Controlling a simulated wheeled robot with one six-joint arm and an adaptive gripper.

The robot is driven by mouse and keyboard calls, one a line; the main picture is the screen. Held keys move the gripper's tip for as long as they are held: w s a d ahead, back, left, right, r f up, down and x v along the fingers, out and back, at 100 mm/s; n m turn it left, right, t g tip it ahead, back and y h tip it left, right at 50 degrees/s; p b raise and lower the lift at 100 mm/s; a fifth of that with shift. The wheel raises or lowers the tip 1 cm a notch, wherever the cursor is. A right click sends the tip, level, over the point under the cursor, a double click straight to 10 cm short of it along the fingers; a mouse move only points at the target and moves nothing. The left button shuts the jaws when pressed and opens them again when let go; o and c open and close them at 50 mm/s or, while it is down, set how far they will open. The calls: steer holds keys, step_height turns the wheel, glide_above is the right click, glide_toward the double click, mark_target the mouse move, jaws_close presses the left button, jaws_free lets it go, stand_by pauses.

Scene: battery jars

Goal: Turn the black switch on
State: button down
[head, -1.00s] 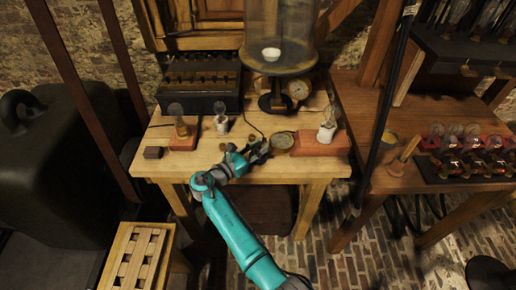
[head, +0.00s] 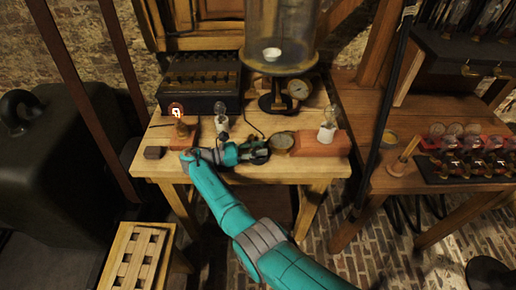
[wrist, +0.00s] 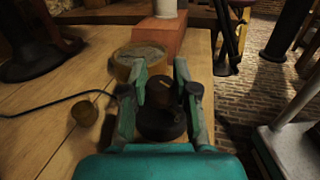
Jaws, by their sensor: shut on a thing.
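The black switch (wrist: 160,123) shows in the wrist view as a round dark base with a dark knob standing up from it. It sits on the light wooden table (head: 285,177). My gripper (wrist: 163,90) is around the knob, one finger on each side, and is shut on it. In the head view my gripper (head: 259,153) is low over the table near its front edge and hides most of the switch. A bulb at the table's left (head: 176,110) glows orange-red.
A round brass gauge (head: 282,142) lies just beyond my gripper, beside a red block (head: 310,147) carrying an unlit bulb (head: 328,118). Another unlit bulb (head: 221,113) stands left. A thin cable crosses the table.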

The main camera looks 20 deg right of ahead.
mark_target(259, 148)
stand_by(0.4)
steer(key=c, duration=0.9)
jaws_free()
steer(key=shift+o, duration=0.2)
step_height(259, 148, up, 10)
steer(key=shift+f, duration=0.1)
